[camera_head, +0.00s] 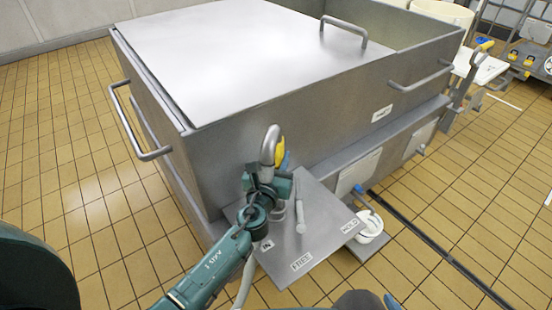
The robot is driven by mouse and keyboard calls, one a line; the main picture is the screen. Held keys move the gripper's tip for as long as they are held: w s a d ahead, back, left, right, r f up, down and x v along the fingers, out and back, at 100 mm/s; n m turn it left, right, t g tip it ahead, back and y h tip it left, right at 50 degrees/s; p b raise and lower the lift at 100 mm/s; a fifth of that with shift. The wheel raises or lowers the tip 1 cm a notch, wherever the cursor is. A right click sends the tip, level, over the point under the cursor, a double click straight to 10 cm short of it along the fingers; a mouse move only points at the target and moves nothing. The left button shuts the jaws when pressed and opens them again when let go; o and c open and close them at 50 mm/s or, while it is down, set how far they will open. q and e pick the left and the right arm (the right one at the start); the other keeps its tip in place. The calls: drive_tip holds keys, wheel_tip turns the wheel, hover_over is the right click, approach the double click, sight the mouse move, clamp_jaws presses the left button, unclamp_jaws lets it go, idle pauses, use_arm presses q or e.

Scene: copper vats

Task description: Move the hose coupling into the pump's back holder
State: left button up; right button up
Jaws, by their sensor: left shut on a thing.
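My left gripper (266,180) is at the near corner of the steel vat, above the left part of a grey labelled plate (318,245). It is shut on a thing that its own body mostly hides. A grey curved pipe piece (269,146) rises just behind the jaws, with a yellow part (279,150) beside it. I take the curved piece for the hose coupling, but the grip itself is not clear. The pump's back holder cannot be made out. My right gripper is not in view.
A light grey upright rod (300,208) stands on the plate, close right of the gripper. The large steel vat (290,105) with side handles blocks the space behind. A white bucket (369,227) stands right of the plate. Tiled floor is open at left and right.

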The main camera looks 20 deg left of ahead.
use_arm(q)
drive_tip(key=shift+r+p, duration=1)
drive_tip(key=shift+r, duration=0.25)
drive_tip(key=shift+r+p, duration=0.5)
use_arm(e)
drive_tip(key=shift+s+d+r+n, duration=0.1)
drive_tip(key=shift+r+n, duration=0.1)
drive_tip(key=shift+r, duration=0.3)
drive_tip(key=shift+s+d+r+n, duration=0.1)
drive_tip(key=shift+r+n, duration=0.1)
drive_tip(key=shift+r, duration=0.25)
